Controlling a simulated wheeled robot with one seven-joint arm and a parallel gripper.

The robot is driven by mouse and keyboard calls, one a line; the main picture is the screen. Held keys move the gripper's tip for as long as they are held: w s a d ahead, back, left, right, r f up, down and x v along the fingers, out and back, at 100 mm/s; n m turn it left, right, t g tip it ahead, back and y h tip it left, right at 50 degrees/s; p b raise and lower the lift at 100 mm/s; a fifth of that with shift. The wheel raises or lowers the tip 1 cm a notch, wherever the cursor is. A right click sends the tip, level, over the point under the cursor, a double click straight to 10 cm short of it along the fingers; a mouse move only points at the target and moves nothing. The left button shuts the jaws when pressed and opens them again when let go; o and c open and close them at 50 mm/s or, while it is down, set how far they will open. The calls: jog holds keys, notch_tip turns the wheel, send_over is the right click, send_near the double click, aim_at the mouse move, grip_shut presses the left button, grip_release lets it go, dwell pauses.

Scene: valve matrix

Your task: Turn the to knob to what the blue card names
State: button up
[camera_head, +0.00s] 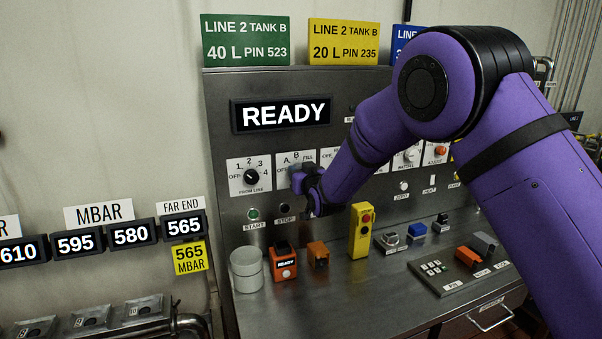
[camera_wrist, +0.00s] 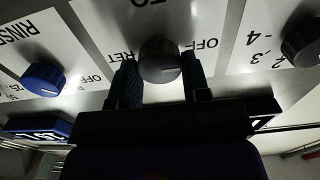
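The TO knob (camera_wrist: 160,62) is dark and round and sits between my two fingers in the wrist view, which shows the panel upside down. OFF and RET labels flank it. In the head view its plate (camera_head: 293,159) shows A, B, FILL and OFF, but my gripper (camera_head: 308,190) covers the knob. My gripper (camera_wrist: 161,80) has a finger against each side of the knob, apparently closed on it. A faint mark on the knob seems to face OFF. The blue card (camera_head: 403,36) is at the top, mostly hidden behind my arm; its full wording cannot be read.
The FROM LINE knob (camera_head: 250,176) is close on the left; the blue RINSE knob (camera_wrist: 43,77) is on the other side. Green (camera_head: 246,40) and yellow (camera_head: 343,41) cards stand on the panel top. The display (camera_head: 285,114) reads READY. A yellow pendant (camera_head: 361,230) stands below.

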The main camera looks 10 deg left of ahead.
jog(key=shift+c, duration=1.4)
jog(key=shift+w+d+f+m, duration=0.1)
jog(key=shift+f+m, duration=0.05)
jog(key=shift+m, duration=4.25)
jog(key=shift+d+f+m, duration=0.1)
jog(key=shift+m, duration=4.3)
